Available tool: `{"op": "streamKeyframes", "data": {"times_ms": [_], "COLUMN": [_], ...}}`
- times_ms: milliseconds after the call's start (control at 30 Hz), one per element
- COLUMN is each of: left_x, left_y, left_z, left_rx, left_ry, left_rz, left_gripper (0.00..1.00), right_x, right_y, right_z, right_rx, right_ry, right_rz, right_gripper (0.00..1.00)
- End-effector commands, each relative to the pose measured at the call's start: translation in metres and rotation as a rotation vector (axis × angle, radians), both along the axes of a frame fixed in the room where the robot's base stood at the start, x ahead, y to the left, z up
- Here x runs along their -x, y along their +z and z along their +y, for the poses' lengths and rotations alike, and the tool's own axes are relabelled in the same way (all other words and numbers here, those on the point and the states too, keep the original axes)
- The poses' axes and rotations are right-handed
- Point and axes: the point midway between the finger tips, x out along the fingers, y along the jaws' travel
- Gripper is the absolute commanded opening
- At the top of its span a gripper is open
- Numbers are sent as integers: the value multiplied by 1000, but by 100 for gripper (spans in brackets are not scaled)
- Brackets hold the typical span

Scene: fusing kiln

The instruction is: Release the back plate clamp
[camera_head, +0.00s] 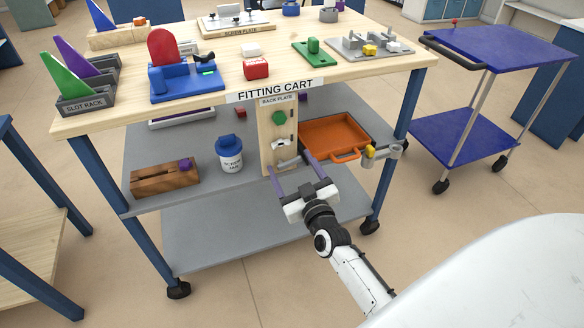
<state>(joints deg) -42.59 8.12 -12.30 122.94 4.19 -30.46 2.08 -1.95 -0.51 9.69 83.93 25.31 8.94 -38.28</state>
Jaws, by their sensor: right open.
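The back plate (265,138) is an upright wooden board, labelled BACK PLATE, at the front of the fitting cart below the tabletop. It carries a green round knob (279,117), a small white-and-dark fitting (279,144) below it, and a grey bar-shaped part (289,161) near its lower end. I cannot tell which of these is the clamp. My right gripper (290,176) is open, with its two purple fingers pointing up at the lower part of the board. The fingers lie on either side of the grey part; contact cannot be told. My left gripper is not in view.
An orange tray (362,129) sits on the shelf right of the board, with a grey holder (385,152) at the cart's edge. A white jar (229,160) and a wooden box (150,182) stand left. The tabletop (130,128) overhangs above. Floor in front is clear.

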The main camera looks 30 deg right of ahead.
Motion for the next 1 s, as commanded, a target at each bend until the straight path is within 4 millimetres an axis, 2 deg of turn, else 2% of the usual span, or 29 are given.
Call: {"op": "streamKeyframes", "data": {"times_ms": [67, 300, 433, 700, 1000], "left_x": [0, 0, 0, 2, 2], "left_y": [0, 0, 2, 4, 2], "left_z": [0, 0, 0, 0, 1], "left_rx": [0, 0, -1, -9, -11], "left_ry": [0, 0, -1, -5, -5], "left_rz": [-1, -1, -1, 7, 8], "left_gripper": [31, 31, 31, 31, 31], "right_x": [0, 0, 1, 1, 1], "right_y": [0, 0, 0, -4, -5], "right_z": [0, 0, 0, -1, -1], "right_rx": [0, 0, -26, -220, -241], "right_ry": [0, 0, 0, 0, 0], "right_rz": [0, 0, -6, -52, -58], "right_gripper": [72, 32, 32, 32, 32]}}
